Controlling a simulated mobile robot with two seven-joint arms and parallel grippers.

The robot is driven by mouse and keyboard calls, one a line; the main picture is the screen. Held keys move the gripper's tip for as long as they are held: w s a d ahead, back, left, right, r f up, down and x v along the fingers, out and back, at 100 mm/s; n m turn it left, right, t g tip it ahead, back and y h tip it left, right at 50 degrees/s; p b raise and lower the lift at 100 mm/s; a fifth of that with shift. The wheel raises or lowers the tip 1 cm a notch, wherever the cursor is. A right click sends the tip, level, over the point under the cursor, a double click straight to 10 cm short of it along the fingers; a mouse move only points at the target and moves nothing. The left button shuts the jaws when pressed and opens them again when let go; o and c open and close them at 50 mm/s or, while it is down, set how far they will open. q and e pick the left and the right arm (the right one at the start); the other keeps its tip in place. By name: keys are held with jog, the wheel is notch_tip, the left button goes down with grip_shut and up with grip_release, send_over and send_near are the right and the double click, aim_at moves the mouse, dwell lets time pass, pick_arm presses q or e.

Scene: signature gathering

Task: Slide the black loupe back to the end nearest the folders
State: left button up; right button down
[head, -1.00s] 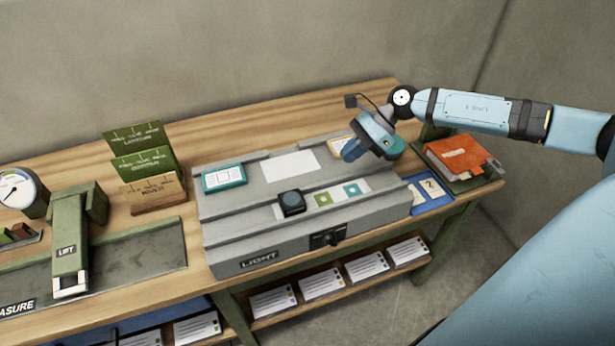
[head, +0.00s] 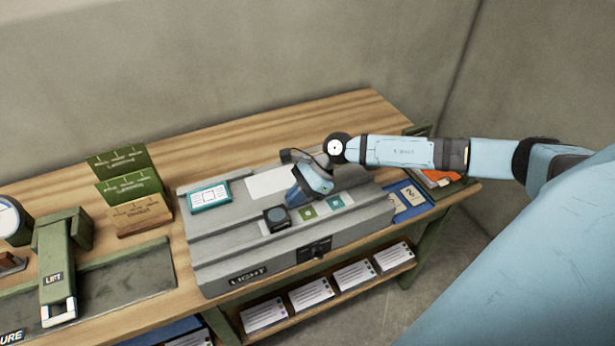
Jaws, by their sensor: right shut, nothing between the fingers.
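The black loupe (head: 277,218) is a small square block with a dark round lens. It sits on the front rail of the grey light box (head: 222,252), at the left end of a pale strip with a green square (head: 307,214) and a teal square (head: 336,202). My right gripper (head: 293,198) is shut and empty, pointing down just behind and right of the loupe. I cannot tell whether it touches the loupe. My left gripper is out of view.
Green upright cards (head: 125,178) and a wooden block (head: 140,216) stand left of the box. A teal-framed card (head: 209,196) and a white sheet (head: 270,182) lie on the box. An orange book (head: 437,178) and blue cards (head: 406,198) lie right. Labelled cards fill the shelf below.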

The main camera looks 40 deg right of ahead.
jog(key=shift+a, duration=0.15)
jog(key=w+a, duration=0.1)
jog(key=a, duration=0.3)
jog(key=a+b, duration=0.1)
jog(key=a, duration=0.3)
jog(key=w+a+b, duration=0.1)
jog(key=a, duration=0.3)
jog(key=shift+w+a, duration=0.25)
jog(key=shift+w, duration=0.1)
jog(key=shift+a, duration=0.35)
